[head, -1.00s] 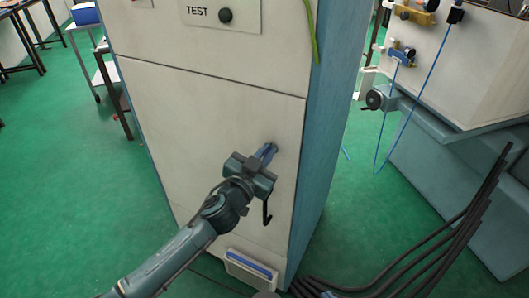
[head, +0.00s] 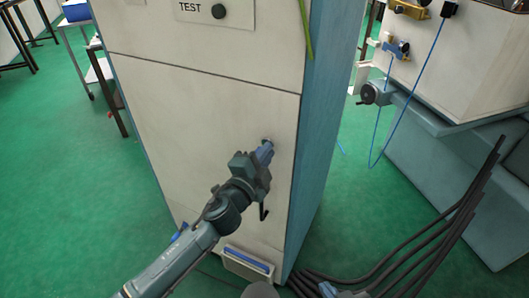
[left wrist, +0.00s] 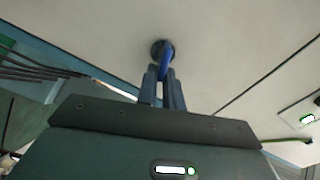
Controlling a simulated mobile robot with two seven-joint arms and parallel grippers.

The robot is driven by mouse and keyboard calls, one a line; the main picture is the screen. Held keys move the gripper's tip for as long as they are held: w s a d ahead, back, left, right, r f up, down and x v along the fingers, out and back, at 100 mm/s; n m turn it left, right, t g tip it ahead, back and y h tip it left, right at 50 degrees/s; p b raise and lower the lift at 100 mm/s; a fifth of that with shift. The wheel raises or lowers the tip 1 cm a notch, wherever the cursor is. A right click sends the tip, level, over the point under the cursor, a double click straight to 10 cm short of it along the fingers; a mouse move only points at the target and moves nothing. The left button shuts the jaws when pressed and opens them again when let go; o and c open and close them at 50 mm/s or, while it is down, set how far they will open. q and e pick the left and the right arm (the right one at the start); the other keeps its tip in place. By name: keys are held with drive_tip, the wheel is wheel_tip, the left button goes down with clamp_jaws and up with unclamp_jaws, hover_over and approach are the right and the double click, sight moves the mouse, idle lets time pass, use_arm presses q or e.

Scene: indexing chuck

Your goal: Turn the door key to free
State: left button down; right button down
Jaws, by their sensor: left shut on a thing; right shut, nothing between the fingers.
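The cabinet door (head: 200,120) is a pale panel with a round dark lock (left wrist: 158,46) in it. The blue door key (left wrist: 167,57) stands out from the lock in the left wrist view. My left gripper (head: 265,152) is at the lock, low on the right part of the panel. In the left wrist view its fingers (left wrist: 163,82) are shut on the key. The fingers hide part of the key, and its exact angle in the lock is hard to tell.
A TEST plate with a black knob (head: 219,11) is above the door. A tray with a blue strip (head: 248,262) is low on the cabinet front. Black cables (head: 440,235) run across the floor at the right, near a machine (head: 450,170).

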use_arm(q)
drive_tip(key=shift+f+m, duration=0.15)
drive_tip(key=shift+m, duration=0.85)
drive_tip(key=shift+f+m, duration=0.15)
drive_tip(key=shift+m, duration=0.85)
drive_tip(key=c, duration=1.5)
unclamp_jaws()
drive_tip(key=shift+c, duration=0.2)
drive_tip(key=b+v, duration=0.1)
drive_tip(key=v, duration=1.2)
drive_tip(key=shift+s, duration=0.1)
